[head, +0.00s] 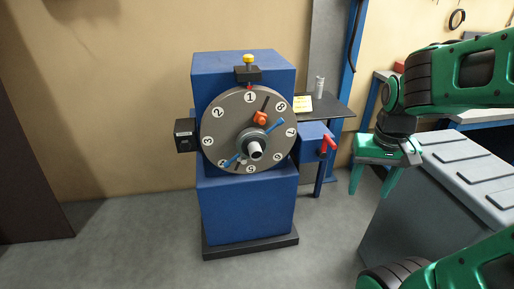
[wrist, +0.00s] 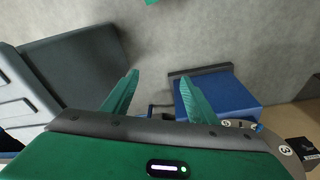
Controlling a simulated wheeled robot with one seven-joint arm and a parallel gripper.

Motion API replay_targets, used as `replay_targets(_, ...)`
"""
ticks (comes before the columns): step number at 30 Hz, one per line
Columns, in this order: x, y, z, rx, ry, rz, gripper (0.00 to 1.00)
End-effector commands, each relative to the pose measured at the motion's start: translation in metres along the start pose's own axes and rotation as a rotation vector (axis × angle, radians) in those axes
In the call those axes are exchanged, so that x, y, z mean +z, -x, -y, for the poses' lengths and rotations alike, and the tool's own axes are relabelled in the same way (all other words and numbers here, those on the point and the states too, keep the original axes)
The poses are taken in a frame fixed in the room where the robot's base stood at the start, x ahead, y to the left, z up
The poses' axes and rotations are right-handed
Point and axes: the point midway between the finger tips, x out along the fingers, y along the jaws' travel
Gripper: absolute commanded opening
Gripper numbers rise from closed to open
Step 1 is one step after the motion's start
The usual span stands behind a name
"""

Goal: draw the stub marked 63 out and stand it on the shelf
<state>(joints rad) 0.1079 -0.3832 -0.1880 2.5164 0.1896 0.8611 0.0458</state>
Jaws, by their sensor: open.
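A round grey dial (head: 222,128) with numbered white discs is on the front of a blue cabinet (head: 245,205). An orange piece (head: 260,118), blue bars (head: 274,126) and a pale central hub (head: 255,150) show on its face. I cannot read a 63 anywhere, so I cannot tell which piece is the stub. A dark shelf (head: 335,108) is right of the cabinet. My gripper (head: 371,192) is open and empty, fingers down, right of the cabinet and apart from it. In the wrist view its fingers (wrist: 158,80) are spread with floor between them.
A blue box with a red handle (head: 327,144) juts from the cabinet's right side. A grey ribbed chest (head: 425,215) stands right. Floor in front is clear.

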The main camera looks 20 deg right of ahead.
Motion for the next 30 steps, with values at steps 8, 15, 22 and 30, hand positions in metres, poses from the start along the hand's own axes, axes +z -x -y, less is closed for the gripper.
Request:
replay_targets(8, -0.116, -0.028, 0.120, -0.019, 0.168, -0.261, 0.53)
replay_targets(15, -0.165, -0.048, 0.246, -0.113, 0.294, -0.454, 0.53)
replay_targets(22, -0.174, -0.055, 0.306, -0.176, 0.342, -0.536, 0.53)
replay_targets(30, -0.186, -0.077, 0.316, -0.178, 0.344, -0.539, 0.53)
